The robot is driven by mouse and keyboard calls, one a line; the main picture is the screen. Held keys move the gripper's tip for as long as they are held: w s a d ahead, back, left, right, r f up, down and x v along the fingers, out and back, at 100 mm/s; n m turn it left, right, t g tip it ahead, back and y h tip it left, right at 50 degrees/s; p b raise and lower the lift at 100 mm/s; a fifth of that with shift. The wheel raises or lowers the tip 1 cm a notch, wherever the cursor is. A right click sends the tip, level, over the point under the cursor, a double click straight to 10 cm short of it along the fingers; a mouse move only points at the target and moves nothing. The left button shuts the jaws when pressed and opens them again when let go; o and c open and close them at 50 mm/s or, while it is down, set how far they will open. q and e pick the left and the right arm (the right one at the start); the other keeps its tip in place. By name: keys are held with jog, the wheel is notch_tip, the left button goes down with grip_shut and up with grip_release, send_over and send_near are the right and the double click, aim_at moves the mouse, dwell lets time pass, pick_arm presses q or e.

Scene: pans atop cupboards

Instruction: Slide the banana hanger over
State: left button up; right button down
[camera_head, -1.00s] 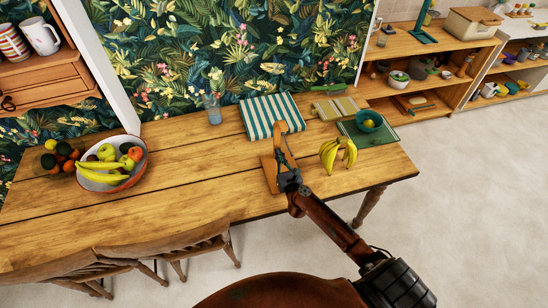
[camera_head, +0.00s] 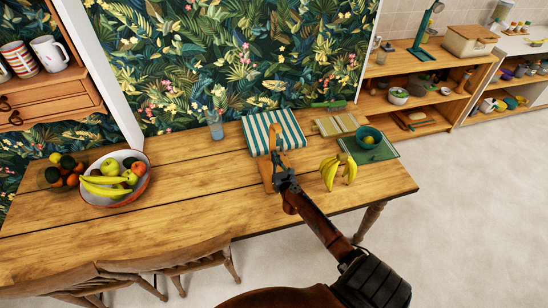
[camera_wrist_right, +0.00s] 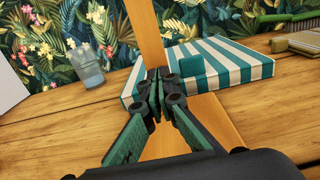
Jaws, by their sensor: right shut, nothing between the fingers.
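The wooden banana hanger (camera_head: 266,174) stands on the table, just in front of a striped cloth, with a flat base and an upright post. My right gripper (camera_head: 279,168) is shut and empty, with its fingertips at the post on the near side. In the right wrist view the closed fingertips (camera_wrist_right: 158,90) are right in front of the wooden post (camera_wrist_right: 151,35); exact contact is hard to tell. The base shows behind and below the fingers. A bunch of bananas (camera_head: 339,170) is on the table to the right, apart from the hanger. My left gripper is not in view.
The green-white striped cloth (camera_head: 274,131) lies behind the hanger. A glass (camera_head: 215,125) stands left of it. A teal bowl (camera_head: 368,138) and a green board (camera_head: 384,153) are at the right. A fruit bowl (camera_head: 128,198) is at the left. The table's middle left is clear.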

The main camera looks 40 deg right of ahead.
jog(key=p+v, duration=0.2)
jog(key=v, duration=0.6)
jog(key=shift+s+a, duration=0.1)
jog(key=shift+s, duration=0.25)
jog(key=v, duration=0.4)
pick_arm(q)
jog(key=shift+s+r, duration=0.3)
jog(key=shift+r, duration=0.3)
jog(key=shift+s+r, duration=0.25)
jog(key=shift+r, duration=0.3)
pick_arm(e)
jog(key=shift+s+a, duration=0.3)
jog(key=shift+s, duration=0.2)
